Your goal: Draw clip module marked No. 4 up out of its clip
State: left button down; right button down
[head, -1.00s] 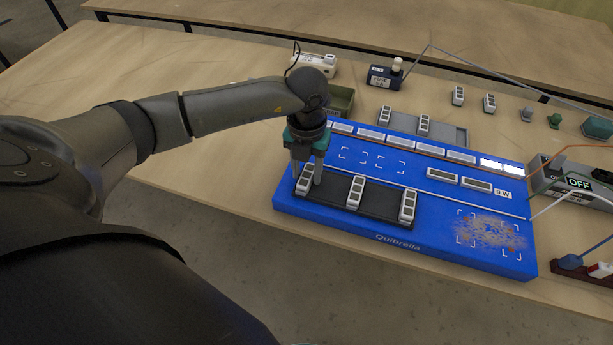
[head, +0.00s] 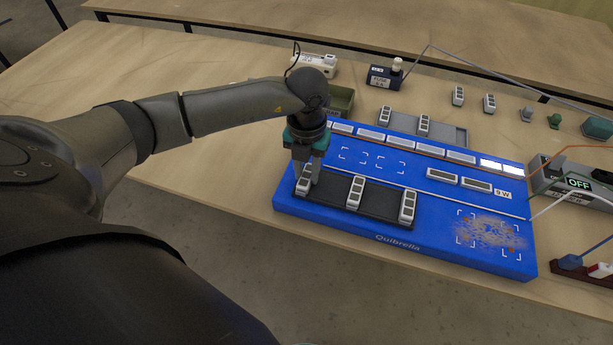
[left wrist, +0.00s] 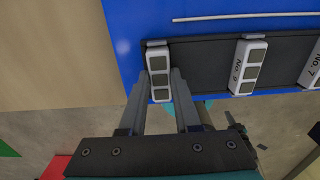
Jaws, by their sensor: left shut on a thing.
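Three white clip modules with dark windows stand in a dark clip strip (head: 380,201) on the blue board. The leftmost module (head: 303,186) is between the fingers of my left gripper (head: 308,181). In the left wrist view the fingers (left wrist: 160,85) press on both sides of this module (left wrist: 159,65), and it still sits in the strip. Its number is not readable. The middle module (left wrist: 247,67) seems to read No. 9, and the right one (left wrist: 313,68) No. 7. My right gripper does not show.
A box marked OFF (head: 578,184) is at the right.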

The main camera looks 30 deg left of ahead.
aim_at(307, 175)
pick_arm(q)
jog(key=shift+r+p, duration=0.75)
jog(key=shift+r, duration=0.25)
jog(key=shift+r+p, duration=2.05)
jog(key=shift+r, duration=0.4)
